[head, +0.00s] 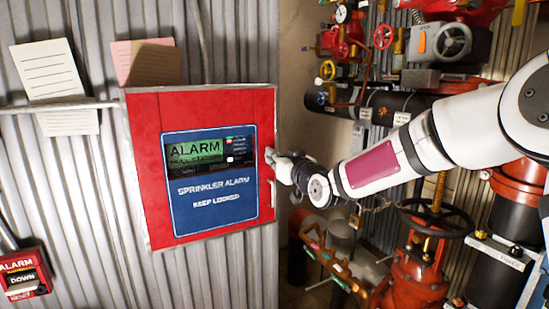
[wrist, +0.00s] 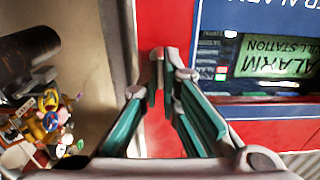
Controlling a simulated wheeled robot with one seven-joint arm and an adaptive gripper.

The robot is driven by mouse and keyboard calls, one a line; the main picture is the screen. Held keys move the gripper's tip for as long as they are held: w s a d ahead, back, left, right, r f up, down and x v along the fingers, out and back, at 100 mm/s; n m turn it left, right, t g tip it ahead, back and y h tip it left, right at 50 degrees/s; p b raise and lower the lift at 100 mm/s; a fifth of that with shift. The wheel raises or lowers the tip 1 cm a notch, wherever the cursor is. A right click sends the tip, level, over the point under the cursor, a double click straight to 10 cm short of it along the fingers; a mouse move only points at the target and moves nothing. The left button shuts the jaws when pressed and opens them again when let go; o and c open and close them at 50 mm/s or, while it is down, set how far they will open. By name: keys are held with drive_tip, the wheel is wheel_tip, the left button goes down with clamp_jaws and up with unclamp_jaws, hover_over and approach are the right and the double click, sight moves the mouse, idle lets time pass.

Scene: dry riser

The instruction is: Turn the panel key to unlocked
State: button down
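The red alarm panel (head: 150,215) hangs on a corrugated metal wall, with a blue face reading "SPRINKLER ALARM KEEP LOCKED". Its red front also fills the middle of the wrist view (wrist: 215,140). My gripper (head: 273,158) is at the panel's right edge, level with the dark display. In the wrist view my fingertips (wrist: 162,70) are close together in front of the red border, beside the display. No key can be made out; the fingers may hide it. I cannot tell whether they hold anything. A small pale handle (head: 273,193) shows just below the gripper.
A red alarm box (head: 24,276) is at the lower left. Pipes, valves and a black handwheel (head: 437,220) crowd the right, close below my arm.

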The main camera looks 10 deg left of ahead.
drive_tip(key=shift+m, duration=0.4)
drive_tip(key=shift+w+d+f+m+p, duration=0.15)
drive_tip(key=shift+m+p, duration=0.35)
drive_tip(key=shift+m, duration=2.35)
drive_tip(key=shift+d+f+m+p, duration=0.15)
drive_tip(key=shift+m+p, duration=0.3)
drive_tip(key=shift+m, duration=2.45)
drive_tip(key=shift+w+f+m+p, duration=0.15)
drive_tip(key=shift+m+p, duration=0.35)
drive_tip(key=shift+m, duration=2.35)
drive_tip(key=shift+s, duration=0.1)
drive_tip(key=c, duration=1.8)
unclamp_jaws()
